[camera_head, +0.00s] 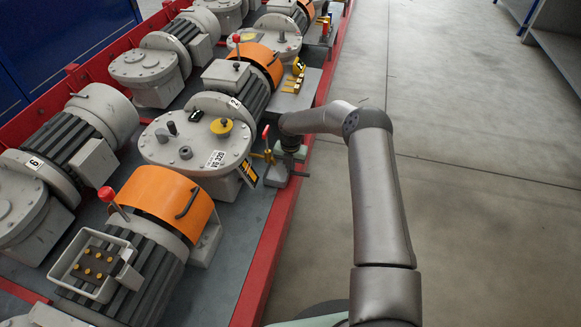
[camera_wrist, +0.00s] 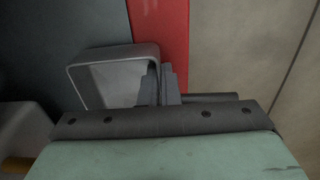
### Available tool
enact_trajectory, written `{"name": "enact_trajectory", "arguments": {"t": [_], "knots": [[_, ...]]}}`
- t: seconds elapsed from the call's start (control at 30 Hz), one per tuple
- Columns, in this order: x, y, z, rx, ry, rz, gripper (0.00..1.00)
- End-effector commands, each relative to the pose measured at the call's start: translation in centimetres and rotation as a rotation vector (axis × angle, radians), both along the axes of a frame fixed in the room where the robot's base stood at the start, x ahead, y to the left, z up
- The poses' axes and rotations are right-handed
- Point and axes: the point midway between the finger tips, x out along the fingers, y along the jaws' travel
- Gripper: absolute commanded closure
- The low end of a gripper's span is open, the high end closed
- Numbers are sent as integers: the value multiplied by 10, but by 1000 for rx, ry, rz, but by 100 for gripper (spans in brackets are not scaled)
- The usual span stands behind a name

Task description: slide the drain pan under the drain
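The drain pan (camera_wrist: 98,60) is a grey, open, box-shaped tray with a rounded rim, upper left of centre in the wrist view. My gripper's dark fingers (camera_wrist: 160,86) are close together at its right wall. One overlaps the inside and one lies outside, so they look shut on the wall, though the contact is partly hidden. In the head view my gripper (camera_head: 288,165) is low at the skid's right edge, beside a brass drain valve (camera_head: 268,156) with a red lever. The pan is not clear there. The pump marked VG 320 (camera_head: 196,145) stands left of the valve.
The red skid rail (camera_head: 263,262) runs along the right of the pump row and also shows in the wrist view (camera_wrist: 163,28). Orange-covered motors (camera_head: 165,192) stand nearby. The concrete floor (camera_head: 480,130) on the right is clear.

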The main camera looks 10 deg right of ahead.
Motion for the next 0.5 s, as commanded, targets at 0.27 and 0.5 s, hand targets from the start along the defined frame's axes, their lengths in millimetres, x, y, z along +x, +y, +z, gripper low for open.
{"name": "enact_trajectory", "arguments": {"t": [0.27,0.5], "knots": [[0,0,-2,0,0,0,72],[0,0,-1,0,0,0,72]]}}
